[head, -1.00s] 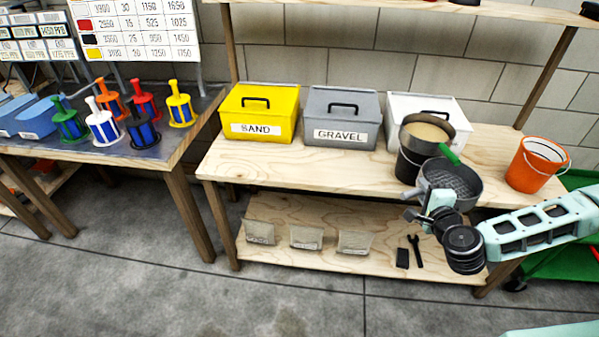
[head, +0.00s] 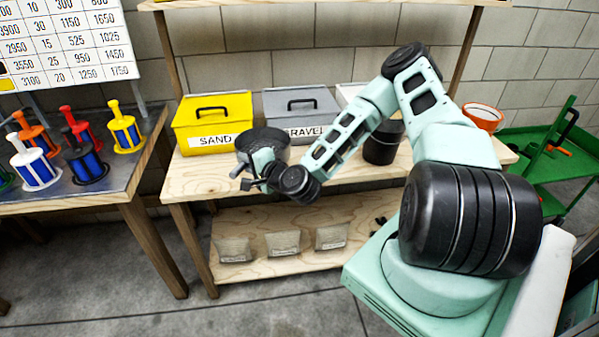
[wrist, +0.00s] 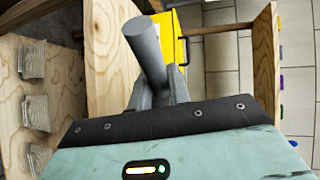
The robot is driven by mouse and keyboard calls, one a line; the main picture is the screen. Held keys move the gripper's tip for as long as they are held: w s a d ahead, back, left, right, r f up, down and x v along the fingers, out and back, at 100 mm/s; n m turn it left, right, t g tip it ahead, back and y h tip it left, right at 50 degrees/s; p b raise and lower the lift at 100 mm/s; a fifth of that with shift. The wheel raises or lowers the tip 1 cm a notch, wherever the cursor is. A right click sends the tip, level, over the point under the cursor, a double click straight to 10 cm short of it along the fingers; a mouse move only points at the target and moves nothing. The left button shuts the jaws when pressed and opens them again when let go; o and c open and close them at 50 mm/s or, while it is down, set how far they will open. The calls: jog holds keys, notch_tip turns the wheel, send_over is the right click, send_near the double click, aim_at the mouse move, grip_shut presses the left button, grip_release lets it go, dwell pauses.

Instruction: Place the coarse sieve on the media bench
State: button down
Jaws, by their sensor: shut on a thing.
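The coarse sieve (head: 263,140) is a dark grey round pan with a grey handle. In the head view it is over the left part of the media bench (head: 190,180), in front of the yellow and grey bins. My gripper (head: 252,177) is shut on its handle, at the bench's front edge. In the wrist view the grey handle (wrist: 145,48) sticks out from between my gripper's fingers (wrist: 158,88). The pan is mostly hidden there. I cannot tell whether the sieve touches the bench top.
A yellow SAND bin (head: 214,122), a grey GRAVEL bin (head: 300,108) and a partly hidden white bin stand behind. A black bucket (head: 383,148) and an orange bucket (head: 483,116) are to the right. Bare wood lies at the bench's left end. A filter table (head: 110,180) stands left.

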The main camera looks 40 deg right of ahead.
jog(key=w+d+b, duration=0.1)
jog(key=d+b, duration=0.1)
jog(key=b, duration=0.1)
jog(key=w+d+f+n+y+b, duration=0.1)
jog(key=d+b, duration=0.1)
jog(key=b, duration=0.2)
jog(key=w+d+f+y+b, duration=0.1)
jog(key=d+b, duration=0.1)
jog(key=b, duration=0.1)
jog(key=shift+w+d+b, duration=0.1)
jog(key=shift+w+b, duration=0.15)
jog(key=shift+b, duration=0.1)
jog(key=shift+d+n+b, duration=0.3)
jog(key=shift+d+b, duration=0.3)
jog(key=shift+b, duration=0.6)
notch_tip(320, 180, down, 10)
jog(key=shift+d+r+b, duration=0.1)
jog(key=shift+r+b, duration=0.1)
jog(key=shift+b, duration=0.5)
jog(key=shift+f, duration=0.1)
jog(key=c, duration=1.7)
grip_release()
jog(key=shift+f, duration=0.1)
jog(key=shift+c, duration=0.2)
jog(key=o, duration=0.4)
